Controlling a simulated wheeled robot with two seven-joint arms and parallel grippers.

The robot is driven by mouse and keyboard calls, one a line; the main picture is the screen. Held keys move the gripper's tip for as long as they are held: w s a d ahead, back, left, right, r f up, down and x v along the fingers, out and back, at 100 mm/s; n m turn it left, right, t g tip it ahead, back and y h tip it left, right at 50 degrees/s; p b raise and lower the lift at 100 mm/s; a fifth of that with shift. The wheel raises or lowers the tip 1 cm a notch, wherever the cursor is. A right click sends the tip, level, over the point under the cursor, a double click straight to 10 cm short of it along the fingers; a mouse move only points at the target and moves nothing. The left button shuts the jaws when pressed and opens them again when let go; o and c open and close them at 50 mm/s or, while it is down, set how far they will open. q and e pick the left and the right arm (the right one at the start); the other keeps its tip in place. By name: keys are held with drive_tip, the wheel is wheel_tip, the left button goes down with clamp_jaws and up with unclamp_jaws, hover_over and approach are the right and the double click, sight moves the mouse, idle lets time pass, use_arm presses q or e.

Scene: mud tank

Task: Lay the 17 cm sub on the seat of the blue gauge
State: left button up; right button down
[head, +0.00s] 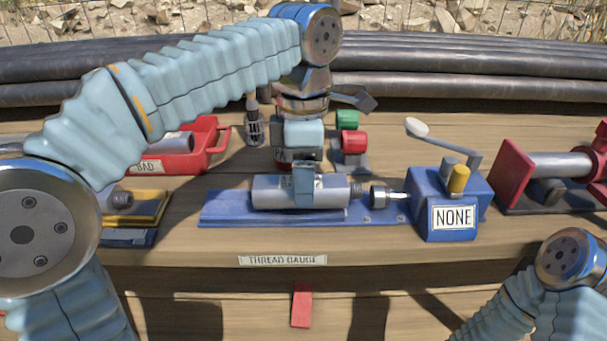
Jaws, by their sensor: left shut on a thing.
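The grey cylindrical sub (273,192) lies level along the blue gauge (222,208), with its narrower threaded end to the right. My left gripper (308,186) reaches down from behind and is shut around the middle of the sub. The sub is over the gauge's seat; I cannot tell whether it touches it. Its threaded end is just left of the gauge's metal ring (379,196), with a small gap. The gauge's box at right has a crank (443,141), a yellow knob and a sign reading NONE (454,217). My right gripper is outside the view.
A red BAD tray (216,147) holding a grey part stands at left, above a yellow and blue stack (136,208). A red and green stand (349,145) is behind the gauge. A red fixture (514,174) stands at right.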

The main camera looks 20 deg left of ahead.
use_arm(q)
drive_tip(key=shift+f, duration=0.4)
idle(0.3)
drive_tip(key=o, duration=1.7)
wheel_tip(320, 180, up, 3)
drive_tip(key=p, duration=0.2)
drive_tip(key=shift+p, duration=0.4)
drive_tip(key=shift+r+b, duration=0.15)
drive_tip(key=shift+b, duration=0.15)
drive_tip(key=shift+r, duration=1.8)
